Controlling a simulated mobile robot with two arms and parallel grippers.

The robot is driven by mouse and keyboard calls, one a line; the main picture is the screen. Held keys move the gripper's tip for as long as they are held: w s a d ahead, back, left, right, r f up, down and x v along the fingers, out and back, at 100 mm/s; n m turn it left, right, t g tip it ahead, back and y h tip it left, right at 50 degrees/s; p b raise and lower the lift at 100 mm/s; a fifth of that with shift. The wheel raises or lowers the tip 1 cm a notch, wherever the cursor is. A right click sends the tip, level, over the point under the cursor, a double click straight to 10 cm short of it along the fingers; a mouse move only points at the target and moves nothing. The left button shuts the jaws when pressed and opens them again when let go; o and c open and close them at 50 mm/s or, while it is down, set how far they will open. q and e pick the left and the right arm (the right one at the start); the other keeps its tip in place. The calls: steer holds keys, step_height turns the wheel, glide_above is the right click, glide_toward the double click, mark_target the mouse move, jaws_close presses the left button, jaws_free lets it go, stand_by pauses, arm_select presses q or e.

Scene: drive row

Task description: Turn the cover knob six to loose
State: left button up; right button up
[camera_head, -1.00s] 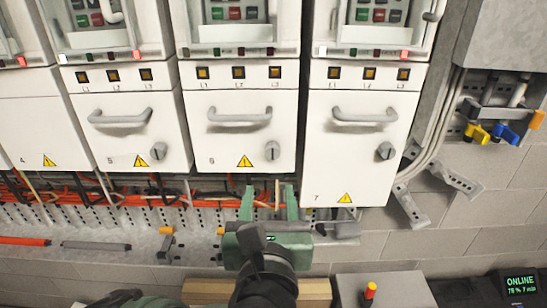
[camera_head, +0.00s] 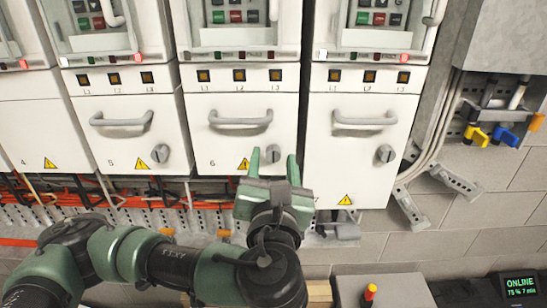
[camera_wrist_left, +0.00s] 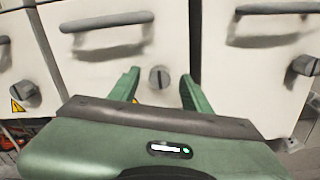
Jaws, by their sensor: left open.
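The cover knob of panel six (camera_head: 273,154) is a round grey knob at the lower right of the white cover six (camera_head: 215,140). My left gripper (camera_head: 273,160) is open, with its two green fingers pointing up at the knob. In the left wrist view the knob (camera_wrist_left: 159,78) shows between and beyond the fingertips of the gripper (camera_wrist_left: 158,84), and its slot looks near upright. I see no clear contact between the fingers and the knob. The warning triangle on cover six (camera_head: 243,164) is partly hidden by a finger. My right gripper is not in view.
Covers five (camera_head: 130,140) and seven (camera_head: 345,150) flank cover six, each with a handle and a knob. Orange cables (camera_head: 100,194) run below the covers. Blue and yellow valve handles (camera_head: 503,136) are on the right wall. A display (camera_head: 519,284) stands at lower right.

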arm_select(q)
steer(key=shift+w, duration=0.25)
jaws_close()
